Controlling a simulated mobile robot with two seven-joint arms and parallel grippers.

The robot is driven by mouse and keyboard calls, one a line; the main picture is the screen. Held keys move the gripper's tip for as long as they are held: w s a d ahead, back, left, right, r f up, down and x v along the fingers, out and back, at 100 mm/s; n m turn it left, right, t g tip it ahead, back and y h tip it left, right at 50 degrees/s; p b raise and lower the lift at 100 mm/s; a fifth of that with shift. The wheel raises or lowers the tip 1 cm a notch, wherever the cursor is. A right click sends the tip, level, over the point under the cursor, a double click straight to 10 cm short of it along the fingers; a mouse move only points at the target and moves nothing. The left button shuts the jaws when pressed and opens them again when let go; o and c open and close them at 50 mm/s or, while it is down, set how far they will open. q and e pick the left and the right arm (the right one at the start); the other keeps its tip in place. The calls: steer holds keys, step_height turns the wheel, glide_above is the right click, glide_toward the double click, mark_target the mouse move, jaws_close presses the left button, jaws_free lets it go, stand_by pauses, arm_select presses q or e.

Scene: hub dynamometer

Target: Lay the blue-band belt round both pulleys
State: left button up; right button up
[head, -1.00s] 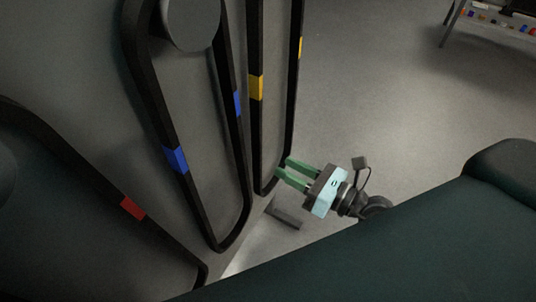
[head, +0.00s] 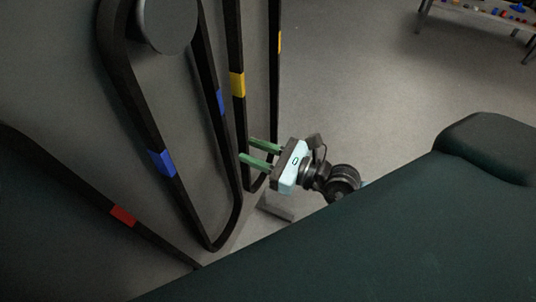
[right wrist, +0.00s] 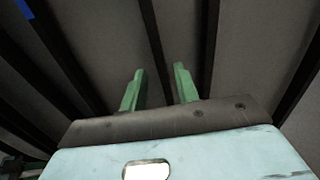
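The blue-band belt (head: 140,110) is a black loop with blue bands, hanging from a round grey peg (head: 168,22) on a grey panel. Its lower end hangs free. A blue band also shows at the top left of the right wrist view (right wrist: 25,8). In the right wrist view the gripper (right wrist: 158,80) points toward the panel. The pulleys and my left gripper are not in view.
A red-band belt (head: 75,185) hangs at the left. A table (head: 470,8) with small coloured items stands at the far top right. The grey floor (head: 350,90) between the panel and the table is clear. My dark green body fills the lower right.

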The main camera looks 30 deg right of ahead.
mark_target(228, 138)
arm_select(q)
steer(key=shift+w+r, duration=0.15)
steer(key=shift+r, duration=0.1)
arm_select(e)
steer(key=shift+x, duration=3.75)
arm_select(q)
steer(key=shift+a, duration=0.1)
arm_select(e)
jaws_close()
steer(key=shift+r, duration=0.1)
